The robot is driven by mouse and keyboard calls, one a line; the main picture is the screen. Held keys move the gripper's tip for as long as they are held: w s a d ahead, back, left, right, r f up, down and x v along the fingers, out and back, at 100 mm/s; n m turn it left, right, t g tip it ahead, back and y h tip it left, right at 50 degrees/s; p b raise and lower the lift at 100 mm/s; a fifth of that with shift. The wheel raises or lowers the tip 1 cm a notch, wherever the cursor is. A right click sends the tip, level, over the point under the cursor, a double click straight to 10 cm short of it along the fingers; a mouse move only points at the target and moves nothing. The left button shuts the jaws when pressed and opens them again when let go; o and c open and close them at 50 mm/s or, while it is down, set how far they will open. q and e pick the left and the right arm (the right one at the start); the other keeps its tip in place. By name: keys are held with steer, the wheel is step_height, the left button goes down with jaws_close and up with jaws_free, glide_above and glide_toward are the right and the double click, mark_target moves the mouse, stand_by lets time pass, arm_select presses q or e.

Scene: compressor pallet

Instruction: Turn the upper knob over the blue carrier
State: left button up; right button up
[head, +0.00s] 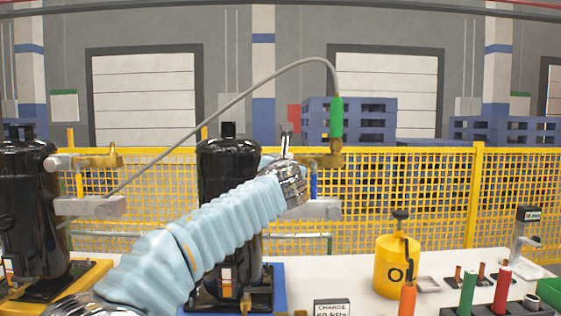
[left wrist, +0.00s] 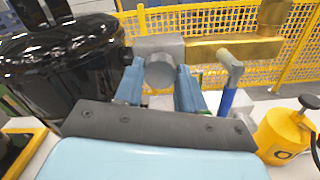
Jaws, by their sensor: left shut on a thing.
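The middle black compressor (head: 226,170) stands on the blue carrier (head: 279,287). An upper brass valve (head: 327,160) sticks out to its right, with a green hose fitting (head: 337,118) on it. My left gripper (left wrist: 158,88) is shut on a round grey knob (left wrist: 160,71), one blue finger on each side, at the grey block of the upper valve. In the head view my left arm's wrist hides the knob and most of the fingers. A blue-handled lever (left wrist: 229,88) hangs just right of the fingers. My right gripper is not in view.
A grey lower block (head: 321,208) sits below the upper valve. A grey hose (head: 235,100) arches over to the left compressor (head: 25,210). A yellow oil can (head: 391,268) and coloured bottles stand at right. A yellow fence (head: 420,195) runs behind.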

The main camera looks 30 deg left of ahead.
arm_select(q)
steer(key=shift+f+m, duration=0.15)
steer(key=shift+m, duration=1.45)
steer(key=o, duration=1.1)
steer(key=shift+c, duration=0.2)
steer(key=shift+s, duration=0.1)
steer(key=b+v, duration=0.2)
steer(key=v, duration=1.1)
steer(key=shift+s+b, duration=0.25)
steer(key=shift+b, duration=0.1)
steer(key=shift+d, duration=0.15)
